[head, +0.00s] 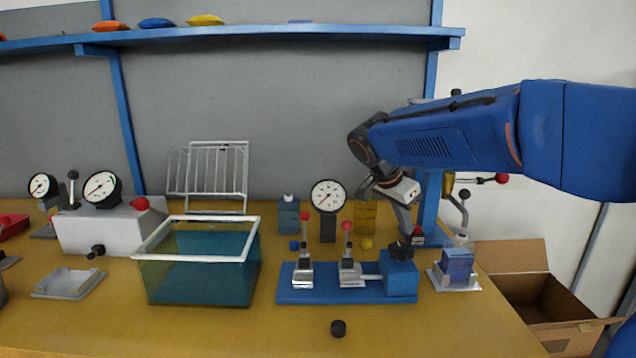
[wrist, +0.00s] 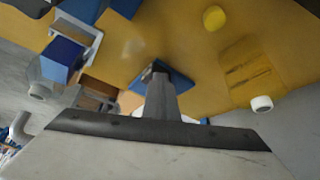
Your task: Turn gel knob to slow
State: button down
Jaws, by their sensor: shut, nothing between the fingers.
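A black knob (head: 401,250) sits on top of the blue block (head: 400,280) at the right end of the blue fixture plate (head: 345,296). I cannot read any marking on it. My gripper (head: 410,230) reaches down from the right, its fingers together and empty, with the tips just behind and above the knob. In the wrist view my gripper (wrist: 158,78) points at a blue surface (wrist: 178,82) with a dark part at the fingertips. The fingers hide most of that part, so I cannot tell whether they touch the knob.
Two red-tipped toggle clamps (head: 304,250) stand on the plate, left of the knob. A blue container on a white tray (head: 440,282) is close on the right. A dial gauge (head: 328,195) and a yellow bottle (head: 364,216) stand behind. A teal tank (head: 200,275) is left.

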jog(key=shift+s+d, duration=0.5)
jog(key=shift+s, duration=0.2)
dwell(0.4)
jog(key=shift+s+a, duration=0.25)
jog(key=shift+a, duration=0.05)
notch_tip(320, 180, up, 6)
dwell(0.7)
jog(key=shift+w+a+f, duration=0.15)
jog(key=shift+w+f, duration=0.25)
jog(key=shift+f, duration=0.6)
jog(key=shift+w+a+f, duration=0.1)
jog(key=shift+w+f, duration=0.25)
jog(key=shift+f, duration=0.65)
jog(key=shift+w+a+f, duration=0.15)
jog(key=shift+w+f, duration=0.25)
jog(key=shift+f, duration=0.6)
